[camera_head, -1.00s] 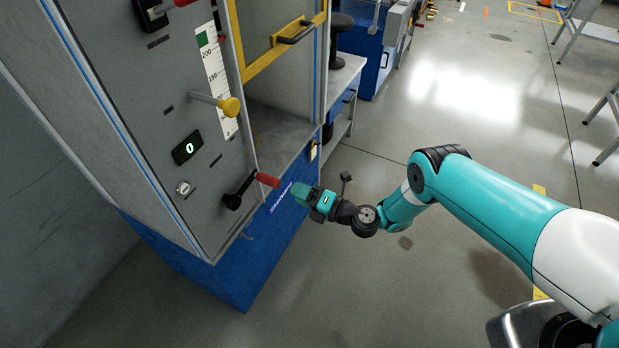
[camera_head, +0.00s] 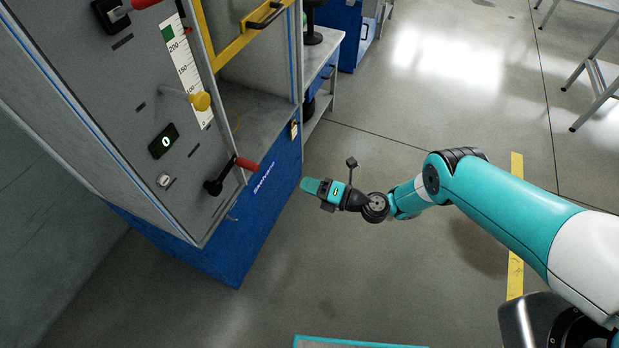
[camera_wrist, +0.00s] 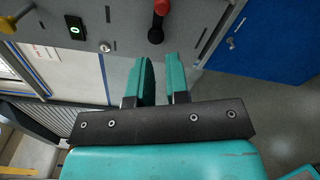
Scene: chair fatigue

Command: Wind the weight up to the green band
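The grey machine panel (camera_head: 100,100) carries a black crank (camera_head: 212,187) with a red handle (camera_head: 246,163) pointing up and right. The crank also shows at the top of the wrist view (camera_wrist: 156,36), beyond my fingertips. A white scale (camera_head: 190,75) stands above it, with the green band (camera_head: 168,32) at its top. A small red mark (camera_head: 188,30) sits beside the scale near the green band's lower end; I cannot tell if it is level with it. My gripper (camera_wrist: 160,62) is open, with a narrow empty gap, right of the handle and apart from it (camera_head: 306,186).
A yellow-framed door with a black handle (camera_head: 265,17) is at the upper right of the machine. The floor (camera_head: 350,260) around my arm is clear.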

